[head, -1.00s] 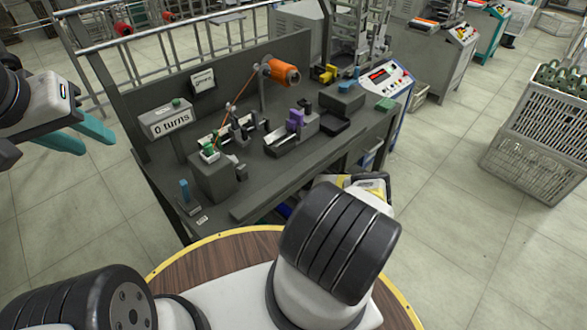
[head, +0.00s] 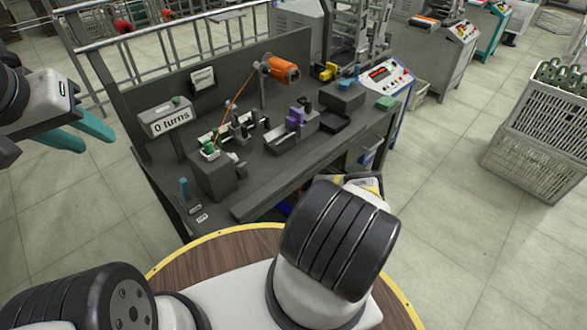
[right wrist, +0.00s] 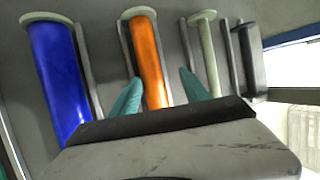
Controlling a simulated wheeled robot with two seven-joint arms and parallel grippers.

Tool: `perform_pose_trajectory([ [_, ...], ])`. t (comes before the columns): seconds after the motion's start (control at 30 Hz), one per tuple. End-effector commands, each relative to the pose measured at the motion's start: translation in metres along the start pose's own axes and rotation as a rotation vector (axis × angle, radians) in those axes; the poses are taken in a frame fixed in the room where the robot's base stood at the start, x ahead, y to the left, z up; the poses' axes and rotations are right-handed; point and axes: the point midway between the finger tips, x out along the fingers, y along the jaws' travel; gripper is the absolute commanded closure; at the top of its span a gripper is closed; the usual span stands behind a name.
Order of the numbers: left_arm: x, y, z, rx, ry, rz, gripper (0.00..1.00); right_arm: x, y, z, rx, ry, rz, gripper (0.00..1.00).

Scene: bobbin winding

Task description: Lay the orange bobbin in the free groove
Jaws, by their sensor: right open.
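In the right wrist view an orange bobbin (right wrist: 148,62) with a pale green end disc lies lengthwise between thin grey rails. My right gripper (right wrist: 160,77) is open, with a teal finger on either side of its near part; I cannot tell whether they touch it. A blue bobbin (right wrist: 58,82) lies to its left. A bare pale green bobbin (right wrist: 207,55) lies to its right. The near ends of the bobbins are hidden behind my gripper. In the head view my left gripper (head: 95,142) is open and empty left of the bench; my right gripper is hidden there.
In the head view the grey bench (head: 273,188) carries a winder (head: 236,132), a "0 turns" display (head: 166,118), an orange thread spool (head: 284,70) and a purple part (head: 296,117).

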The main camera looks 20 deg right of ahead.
Motion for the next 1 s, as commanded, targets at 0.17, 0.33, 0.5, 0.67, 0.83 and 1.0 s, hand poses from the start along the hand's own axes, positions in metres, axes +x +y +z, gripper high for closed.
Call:
perform_pose_trajectory([
  [0.17, 0.0, 0.0, 0.0, 0.0, 0.0, 0.0, 0.64, -0.006, 0.0, 0.0, -0.001, -0.001, 0.001, 0.46],
  [0.33, 0.0, 0.0, 0.0, 0.0, 0.0, 0.0, 0.64, -0.024, -0.001, -0.001, 0.0, -0.001, 0.0, 0.46],
  [0.5, 0.0, 0.0, 0.0, 0.0, 0.0, 0.0, 0.64, -0.047, -0.001, 0.0, -0.002, -0.002, 0.0, 0.46],
  [0.67, 0.0, 0.0, 0.0, 0.0, 0.0, 0.0, 0.64, -0.065, -0.001, 0.001, -0.001, -0.002, 0.0, 0.46],
  [0.83, 0.0, 0.0, 0.0, 0.0, 0.0, 0.0, 0.64, -0.074, 0.0, 0.0, 0.0, -0.001, 0.0, 0.46],
  [1.0, 0.0, 0.0, 0.0, 0.0, 0.0, 0.0, 0.64, -0.075, 0.0, 0.0, 0.0, 0.0, 0.0, 0.46],
])
